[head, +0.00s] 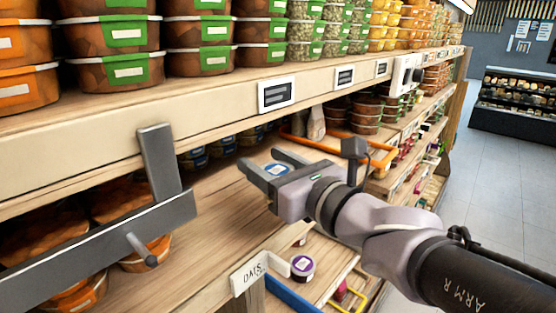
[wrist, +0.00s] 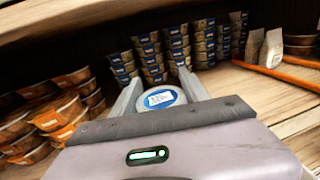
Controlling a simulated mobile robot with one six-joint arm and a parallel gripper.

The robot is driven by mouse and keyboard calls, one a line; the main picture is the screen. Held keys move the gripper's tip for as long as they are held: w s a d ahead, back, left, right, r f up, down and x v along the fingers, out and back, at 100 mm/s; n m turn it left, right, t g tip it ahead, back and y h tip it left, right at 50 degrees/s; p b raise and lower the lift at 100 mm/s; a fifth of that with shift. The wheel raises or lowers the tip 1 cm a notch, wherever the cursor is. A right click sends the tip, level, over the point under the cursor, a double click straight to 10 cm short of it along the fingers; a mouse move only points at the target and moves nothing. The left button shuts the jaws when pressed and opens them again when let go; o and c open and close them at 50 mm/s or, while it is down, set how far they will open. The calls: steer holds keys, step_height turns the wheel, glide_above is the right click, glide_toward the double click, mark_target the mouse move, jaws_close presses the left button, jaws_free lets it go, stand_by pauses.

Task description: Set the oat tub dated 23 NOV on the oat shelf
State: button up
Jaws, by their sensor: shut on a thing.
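My gripper (head: 264,159) reaches in over a wooden shelf board (head: 195,225) whose edge card reads OATS (head: 249,274). It is shut on a round tub with a blue-rimmed lid and white label (head: 276,170). In the wrist view the tub's lid (wrist: 160,99) lies between the two fingers (wrist: 159,78). The label's date is too small to read. The tub's lower part is hidden, so I cannot tell whether it touches the board. Stacks of blue-labelled tubs (wrist: 152,58) stand deeper on the shelf.
A grey metal bracket (head: 105,240) juts out at the left, before orange-labelled tubs (wrist: 62,112). An orange bar (wrist: 278,73) and pale bags (wrist: 270,48) are at the right. The upper shelf's edge (head: 200,125) hangs above. A purple-rimmed tub (head: 302,267) sits lower. Bare board lies left of my gripper.

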steer(key=w, duration=0.4)
steer(key=w+d+p, duration=0.1)
steer(key=w, duration=0.2)
steer(key=w+f+p, duration=0.1)
steer(key=w, duration=0.3)
steer(key=shift+w+d, duration=0.3)
steer(key=shift+w, duration=0.05)
step_height(320, 180, down, 3)
steer(key=shift+d+f, duration=0.1)
steer(key=shift+w+f, duration=0.2)
steer(key=shift+f, duration=0.1)
steer(key=shift+s, duration=0.1)
steer(key=shift+f, duration=0.15)
steer(key=o, duration=1.4)
